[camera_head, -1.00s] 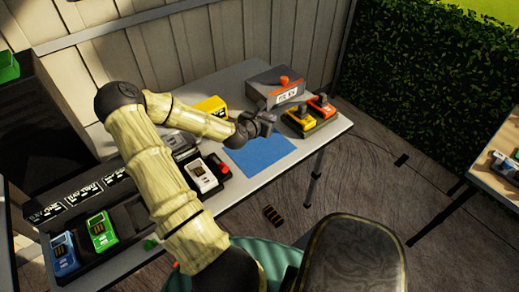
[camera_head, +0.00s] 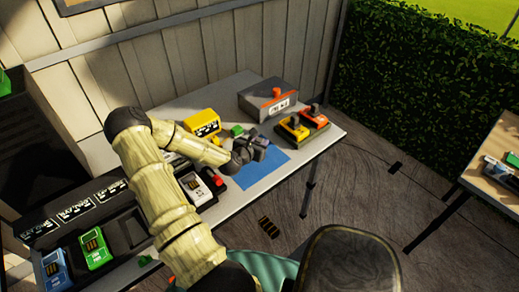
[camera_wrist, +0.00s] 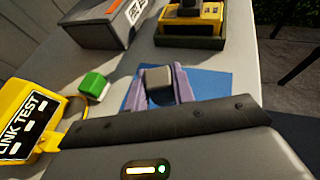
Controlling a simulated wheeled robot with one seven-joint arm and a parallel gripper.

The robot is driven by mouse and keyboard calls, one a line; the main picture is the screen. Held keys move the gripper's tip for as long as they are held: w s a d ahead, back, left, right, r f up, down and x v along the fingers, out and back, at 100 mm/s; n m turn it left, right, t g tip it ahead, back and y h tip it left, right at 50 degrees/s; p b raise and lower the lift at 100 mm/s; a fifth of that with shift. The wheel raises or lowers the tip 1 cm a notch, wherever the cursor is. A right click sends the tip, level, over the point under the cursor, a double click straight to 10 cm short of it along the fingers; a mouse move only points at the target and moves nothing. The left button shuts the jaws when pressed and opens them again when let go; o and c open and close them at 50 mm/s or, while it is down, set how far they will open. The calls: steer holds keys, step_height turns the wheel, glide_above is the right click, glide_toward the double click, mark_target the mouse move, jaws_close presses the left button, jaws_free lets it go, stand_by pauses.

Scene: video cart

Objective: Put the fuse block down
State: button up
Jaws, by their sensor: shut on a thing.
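The fuse block looks like a small grey block (camera_wrist: 159,78), held between the two purple fingers of my gripper (camera_wrist: 158,88) in the wrist view. My gripper (camera_head: 257,150) also shows in the head view, over the left part of a blue mat (camera_head: 268,170). The mat also shows behind and beside the fingers in the wrist view (camera_wrist: 215,85). I cannot tell whether the block touches the mat. The block's underside is hidden.
A green block (camera_wrist: 94,86) and a yellow link-test box (camera_wrist: 28,118) stand left of the mat. The table's front edge is close to the mat.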

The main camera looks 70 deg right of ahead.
steer(key=shift+f, duration=1.85)
steer(key=o, duration=1)
steer(key=shift+f, duration=0.1)
steer(key=shift+c, duration=0.2)
steer(key=v, duration=1.2)
steer(key=shift+a+b, duration=0.1)
steer(key=shift+b, duration=0.3)
